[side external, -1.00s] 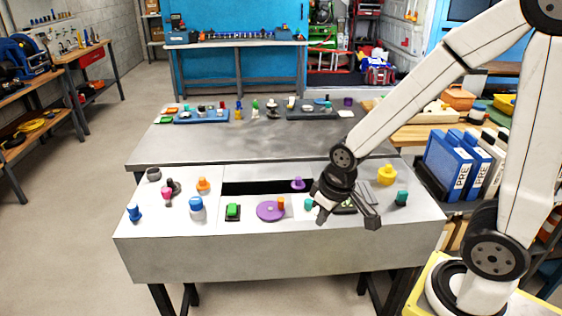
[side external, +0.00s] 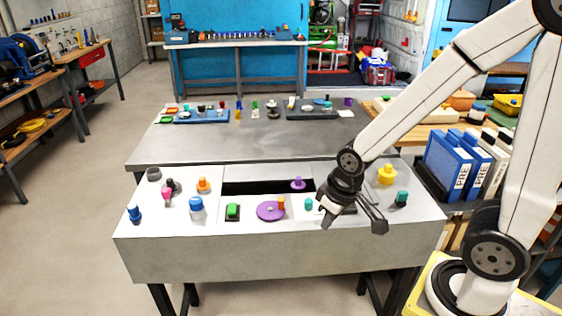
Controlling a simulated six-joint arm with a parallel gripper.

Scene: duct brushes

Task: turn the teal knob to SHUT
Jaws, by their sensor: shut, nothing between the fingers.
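Two teal pieces show on the grey console. One small teal knob (side external: 309,204) stands on a pale plate, just left of my gripper. Another teal piece (side external: 401,199) stands on a dark base at the right end. I cannot read a SHUT mark at either. My gripper (side external: 325,218) is shut and empty, pointing down over the console to the right of the left teal knob. They look apart, with a narrow gap. My gripper hides part of the panel behind it.
A purple disc (side external: 271,211) with an orange peg and a green button (side external: 233,210) lie further left. A yellow knob (side external: 387,174) stands behind right. A dark slot (side external: 250,188) crosses the console. Blue binders (side external: 448,162) stand at the right.

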